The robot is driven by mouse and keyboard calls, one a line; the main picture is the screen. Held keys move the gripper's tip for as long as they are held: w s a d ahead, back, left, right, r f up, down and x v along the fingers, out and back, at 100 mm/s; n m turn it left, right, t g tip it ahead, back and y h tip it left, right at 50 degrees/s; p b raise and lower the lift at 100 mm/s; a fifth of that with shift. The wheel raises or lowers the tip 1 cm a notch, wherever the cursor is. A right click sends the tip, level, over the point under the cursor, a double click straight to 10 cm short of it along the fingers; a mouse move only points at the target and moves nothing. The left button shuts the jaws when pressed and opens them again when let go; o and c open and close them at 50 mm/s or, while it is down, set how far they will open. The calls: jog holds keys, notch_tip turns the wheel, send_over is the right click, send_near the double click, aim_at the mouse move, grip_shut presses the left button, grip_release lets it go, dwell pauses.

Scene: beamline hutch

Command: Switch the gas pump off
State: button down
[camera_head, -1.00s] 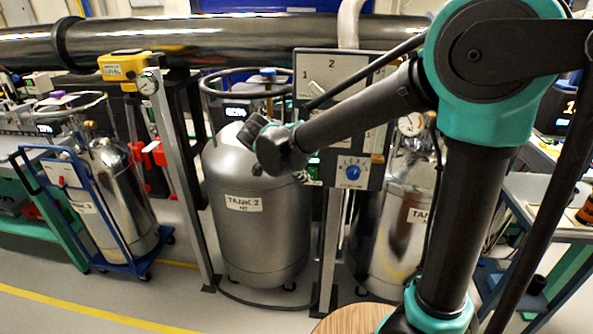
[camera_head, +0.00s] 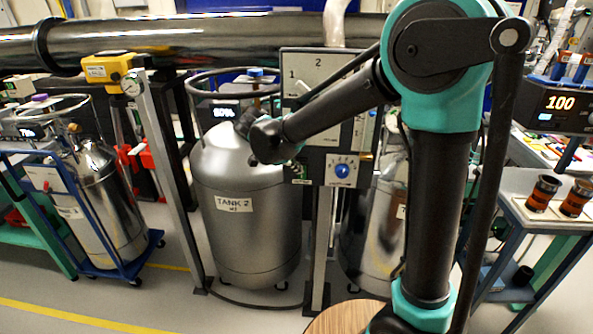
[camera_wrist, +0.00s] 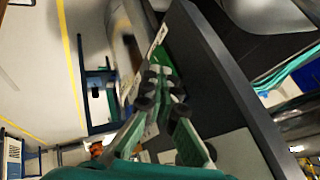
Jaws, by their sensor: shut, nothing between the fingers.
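I cannot pick out a part marked as the gas pump. A grey control box with a blue knob (camera_head: 342,170) stands on a post right of the silver tank labelled TANK 2 (camera_head: 250,225). A larger board (camera_head: 300,66) with numbers is above it. My gripper's end of the arm is in front of the tank's top, left of the knob box; its fingers are not clear there. In the wrist view my gripper (camera_wrist: 161,76) has its fingers together, empty, beside a large dark panel (camera_wrist: 215,85). The knob cannot be made out in the wrist view.
A smaller tank on a blue cart (camera_head: 100,205) stands at left. Another tank is partly hidden behind my arm. A long dark pipe (camera_head: 200,42) crosses the back. Floor in front is clear.

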jog(key=shift+r, duration=0.2)
jog(key=shift+r, duration=0.55)
jog(key=shift+s, duration=0.15)
